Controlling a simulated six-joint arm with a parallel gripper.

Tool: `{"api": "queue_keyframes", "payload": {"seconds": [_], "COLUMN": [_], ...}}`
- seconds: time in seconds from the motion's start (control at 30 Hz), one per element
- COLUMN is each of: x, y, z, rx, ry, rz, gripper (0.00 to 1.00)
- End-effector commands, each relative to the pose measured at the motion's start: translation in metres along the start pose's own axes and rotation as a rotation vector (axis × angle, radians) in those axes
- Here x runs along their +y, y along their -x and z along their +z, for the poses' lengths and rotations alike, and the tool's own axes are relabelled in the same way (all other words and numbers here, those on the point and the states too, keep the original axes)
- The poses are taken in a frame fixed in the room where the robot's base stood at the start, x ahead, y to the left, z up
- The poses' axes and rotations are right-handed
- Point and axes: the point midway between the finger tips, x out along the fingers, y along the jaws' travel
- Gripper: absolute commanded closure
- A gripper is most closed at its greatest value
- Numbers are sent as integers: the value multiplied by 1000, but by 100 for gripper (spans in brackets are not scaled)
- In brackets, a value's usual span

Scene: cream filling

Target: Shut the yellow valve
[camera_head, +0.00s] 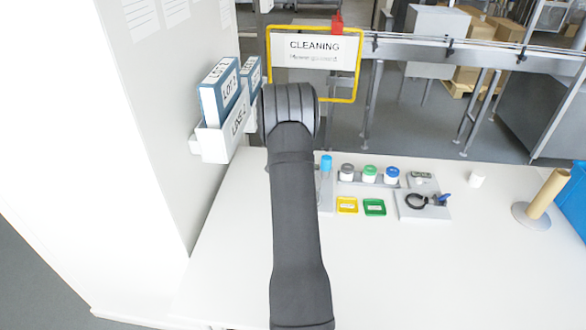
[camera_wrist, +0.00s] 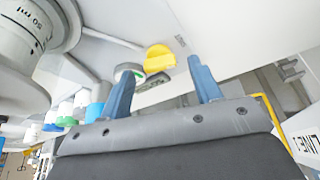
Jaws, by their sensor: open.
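The yellow valve (camera_wrist: 158,58) shows in the wrist view as a yellow knob beside a round grey fitting with a green mark (camera_wrist: 130,72). My gripper (camera_wrist: 161,64) is open, with its two blue fingers apart. In the picture the knob appears in the gap between the fingertips, apart from both. How far beyond the tips it is, I cannot tell. In the camera_head view my dark arm fills the middle, and neither the valve nor the fingers can be seen.
A large grey cylinder marked 50 ml (camera_wrist: 30,40) is close at the left in the wrist view. In the camera_head view, a yellow-framed CLEANING sign (camera_head: 314,45) and a white LINE box (camera_head: 222,135) flank my arm.

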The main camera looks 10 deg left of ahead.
Motion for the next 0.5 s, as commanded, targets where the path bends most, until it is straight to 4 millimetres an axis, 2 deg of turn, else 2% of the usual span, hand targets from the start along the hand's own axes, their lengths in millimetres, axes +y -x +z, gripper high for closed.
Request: {"api": "queue_keyframes", "payload": {"seconds": [0.2,0.47,0.5], "x": [0,0,0], "y": [-13,-14,-14], "z": [0,0,0], "rx": [-1,0,0], "ry": [0,0,0], "rz": [0,0,0], "gripper": [42,42,48]}}
